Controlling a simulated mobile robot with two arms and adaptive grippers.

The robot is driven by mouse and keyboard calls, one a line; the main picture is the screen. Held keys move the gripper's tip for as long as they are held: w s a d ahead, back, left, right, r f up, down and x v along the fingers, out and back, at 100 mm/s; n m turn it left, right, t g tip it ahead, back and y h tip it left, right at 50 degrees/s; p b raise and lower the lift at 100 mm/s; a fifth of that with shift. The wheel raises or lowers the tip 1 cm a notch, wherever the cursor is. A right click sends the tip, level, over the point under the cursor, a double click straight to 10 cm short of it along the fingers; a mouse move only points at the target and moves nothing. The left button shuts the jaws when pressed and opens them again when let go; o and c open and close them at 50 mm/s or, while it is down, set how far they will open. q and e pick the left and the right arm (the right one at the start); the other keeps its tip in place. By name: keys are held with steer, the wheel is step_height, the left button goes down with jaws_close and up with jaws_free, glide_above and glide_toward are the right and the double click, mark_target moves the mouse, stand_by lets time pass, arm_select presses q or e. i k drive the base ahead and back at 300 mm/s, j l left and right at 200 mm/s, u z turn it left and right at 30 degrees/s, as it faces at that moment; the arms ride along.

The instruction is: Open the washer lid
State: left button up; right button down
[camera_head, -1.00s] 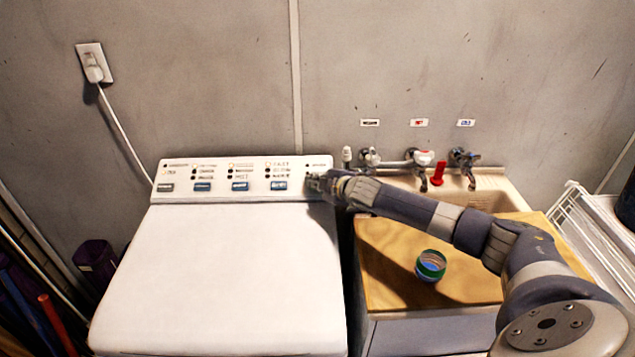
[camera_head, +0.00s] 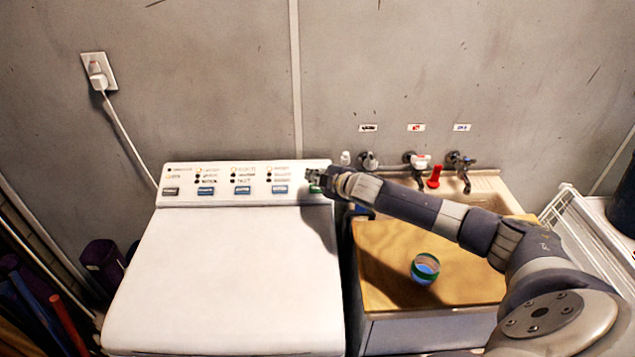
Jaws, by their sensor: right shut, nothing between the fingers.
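The white washer (camera_head: 170,343) stands at the left of centre. Its lid (camera_head: 225,270) lies flat and closed. The control panel (camera_head: 222,172) at the back carries a row of buttons and small lights. My right gripper (camera_head: 312,181) is shut and empty at the right end of the panel, close over a green button (camera_head: 316,190) that it partly covers. I cannot tell whether it touches the button. My left gripper is not in view.
A wooden board (camera_head: 385,265) with a small green-rimmed cup (camera_head: 425,268) covers part of the sink (camera_head: 488,190) at the right. Taps (camera_head: 416,165) stand behind it. A white rack (camera_head: 590,235) is at the far right. A purple bin (camera_head: 102,262) is left of the washer.

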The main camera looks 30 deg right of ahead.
mark_target(208, 282)
steer(key=k, duration=1.5)
